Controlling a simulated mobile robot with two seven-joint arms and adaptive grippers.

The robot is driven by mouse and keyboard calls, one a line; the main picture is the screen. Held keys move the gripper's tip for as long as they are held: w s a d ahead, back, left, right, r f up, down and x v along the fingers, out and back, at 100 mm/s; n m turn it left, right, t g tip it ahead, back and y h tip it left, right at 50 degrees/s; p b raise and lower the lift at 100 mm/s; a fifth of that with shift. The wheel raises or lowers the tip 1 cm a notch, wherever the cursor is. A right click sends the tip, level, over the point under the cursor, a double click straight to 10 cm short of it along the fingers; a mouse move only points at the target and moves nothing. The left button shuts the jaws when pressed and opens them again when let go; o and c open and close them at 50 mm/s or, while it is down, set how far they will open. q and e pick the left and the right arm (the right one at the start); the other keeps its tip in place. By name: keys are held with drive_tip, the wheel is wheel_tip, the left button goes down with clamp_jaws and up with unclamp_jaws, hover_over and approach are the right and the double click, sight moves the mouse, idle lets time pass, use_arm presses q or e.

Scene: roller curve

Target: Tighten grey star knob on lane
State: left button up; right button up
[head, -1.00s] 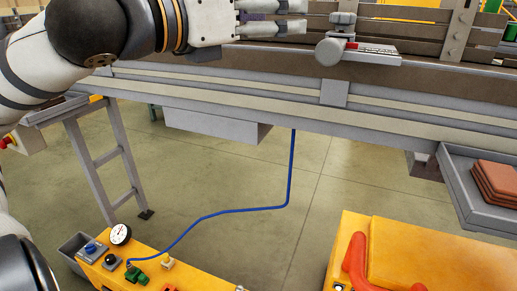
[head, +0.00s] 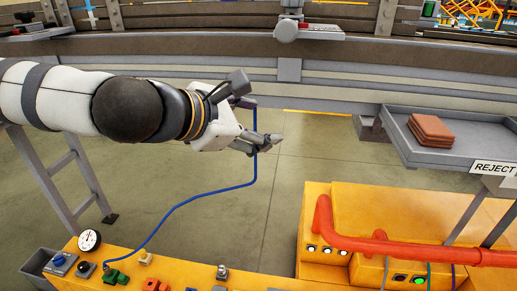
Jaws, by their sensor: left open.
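The grey star knob (head: 286,31) sits on the front of the conveyor lane (head: 190,48) at the top of the head view, beside a small scale plate with a red mark (head: 322,32). How tight it is cannot be told. My right gripper is not in view.
A grey reject tray (head: 480,140) holds reddish-brown plates (head: 431,129). A yellow machine with a red pipe (head: 345,240) stands at lower right. Another clamp (head: 25,28) sits at upper left.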

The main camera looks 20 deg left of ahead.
use_arm(q)
drive_tip(key=f, duration=0.1)
drive_tip(key=f+m, duration=0.1)
drive_tip(key=f, duration=0.1)
drive_tip(key=d+f+m+g, duration=0.1)
drive_tip(key=f, duration=0.1)
drive_tip(key=shift+s+d, duration=0.1)
drive_tip(key=shift+s, duration=0.25)
